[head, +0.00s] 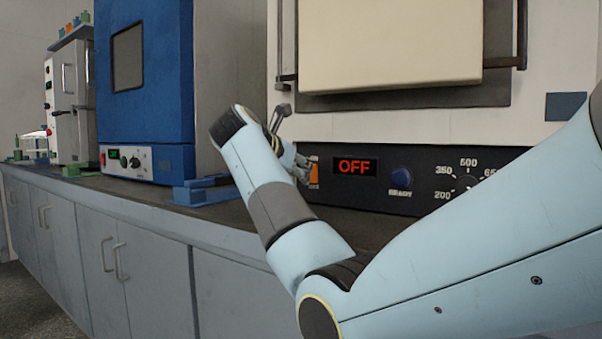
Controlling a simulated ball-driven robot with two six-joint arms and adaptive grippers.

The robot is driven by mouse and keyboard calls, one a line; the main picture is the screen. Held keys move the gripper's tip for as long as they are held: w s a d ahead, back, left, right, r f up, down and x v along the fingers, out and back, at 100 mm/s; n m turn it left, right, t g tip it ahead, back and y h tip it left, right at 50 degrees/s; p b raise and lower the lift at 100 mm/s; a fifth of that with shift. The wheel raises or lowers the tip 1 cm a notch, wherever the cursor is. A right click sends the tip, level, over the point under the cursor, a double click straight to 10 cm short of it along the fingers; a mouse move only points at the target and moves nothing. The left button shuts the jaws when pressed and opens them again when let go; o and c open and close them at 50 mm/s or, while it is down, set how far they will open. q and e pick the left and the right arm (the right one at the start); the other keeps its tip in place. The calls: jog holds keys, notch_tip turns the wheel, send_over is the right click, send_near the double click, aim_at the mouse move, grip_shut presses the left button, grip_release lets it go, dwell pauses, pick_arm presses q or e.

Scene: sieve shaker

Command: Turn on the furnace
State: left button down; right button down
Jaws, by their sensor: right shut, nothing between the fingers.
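The furnace (420,125) is a large cream-white unit at the right with a closed door. Its dark control panel runs along the bottom. The display (355,167) reads OFF in red. An orange switch (314,172) sits left of the display, partly hidden by my right gripper (305,172). The gripper is shut and empty, with its fingertips at the switch; I cannot tell whether they touch it. My left gripper is not in view.
A blue oven (150,60) with its own lit panel stands to the left on the bench (150,196). A small blue stand (203,190) lies between it and my right arm. A white cabinet (68,100) is farther left. Grey cupboards are below.

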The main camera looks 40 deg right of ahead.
jog(key=shift+r, duration=0.1)
jog(key=shift+w+d+r, duration=0.1)
jog(key=shift+d+r, duration=0.05)
jog(key=shift+d, duration=0.05)
jog(key=shift+d+r+p, duration=0.2)
jog(key=shift+p, duration=0.2)
jog(key=shift+f, duration=0.1)
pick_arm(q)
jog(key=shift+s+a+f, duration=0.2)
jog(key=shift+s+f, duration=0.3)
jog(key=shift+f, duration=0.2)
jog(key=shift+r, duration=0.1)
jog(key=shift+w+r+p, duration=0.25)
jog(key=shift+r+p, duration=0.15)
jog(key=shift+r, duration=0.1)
pick_arm(e)
jog(key=shift+r, duration=0.8)
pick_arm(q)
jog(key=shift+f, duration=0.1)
